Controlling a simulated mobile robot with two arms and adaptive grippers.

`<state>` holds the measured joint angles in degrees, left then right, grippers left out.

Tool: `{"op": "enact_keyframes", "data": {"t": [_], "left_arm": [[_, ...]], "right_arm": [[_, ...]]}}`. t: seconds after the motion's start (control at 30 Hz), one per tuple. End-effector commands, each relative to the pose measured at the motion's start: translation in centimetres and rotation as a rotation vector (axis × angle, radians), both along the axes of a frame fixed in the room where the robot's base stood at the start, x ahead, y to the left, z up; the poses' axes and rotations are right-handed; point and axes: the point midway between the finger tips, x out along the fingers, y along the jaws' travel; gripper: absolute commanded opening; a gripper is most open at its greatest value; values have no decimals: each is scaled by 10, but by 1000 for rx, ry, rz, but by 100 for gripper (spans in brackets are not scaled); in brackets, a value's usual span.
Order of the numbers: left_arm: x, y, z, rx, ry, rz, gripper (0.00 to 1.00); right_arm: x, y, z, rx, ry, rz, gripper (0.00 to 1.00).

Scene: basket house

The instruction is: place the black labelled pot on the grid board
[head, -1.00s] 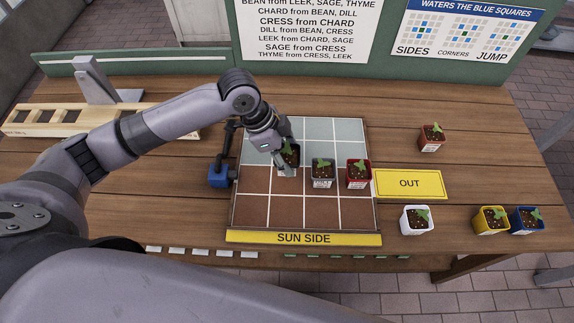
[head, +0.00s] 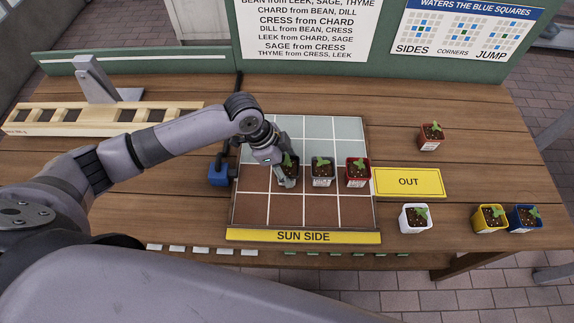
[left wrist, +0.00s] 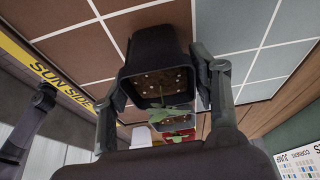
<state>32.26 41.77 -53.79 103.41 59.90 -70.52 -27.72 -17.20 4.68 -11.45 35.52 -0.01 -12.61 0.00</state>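My left gripper (head: 287,172) is over the left-middle of the grid board (head: 255,210). Its fingers are at both sides of a black pot (head: 293,164) with a green seedling, and seem closed on it. In the left wrist view the black pot (left wrist: 152,50) sits between the fingers (left wrist: 160,95), its soil and leaves facing the camera. The pot is low at the board; whether its base touches cannot be told. Its label is mostly hidden.
A red pot (head: 357,180) stands at the board's right edge, beside the yellow OUT card (head: 408,183). White (head: 403,220), yellow (head: 480,220), blue (head: 516,222) and reddish-brown (head: 425,143) pots stand further right. A blue object (head: 220,172) is left of the board; a wooden rack (head: 60,128) is behind.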

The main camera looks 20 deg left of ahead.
Motion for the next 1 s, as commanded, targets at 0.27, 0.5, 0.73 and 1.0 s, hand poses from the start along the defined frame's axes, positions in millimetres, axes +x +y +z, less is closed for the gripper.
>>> {"op": "enact_keyframes", "data": {"t": [0.27,0.5,0.73,1.0], "left_arm": [[0,0,0,0,0,0,70],[0,0,3,-1,-2,-1,70],[-3,12,33,0,-5,0,70],[-9,33,86,1,-4,1,70]], "right_arm": [[0,-1,0,-1,0,-1,70],[0,-1,1,-1,0,-1,70],[0,-1,-4,-1,0,-1,70],[0,2,-9,2,-1,-1,70]]}}
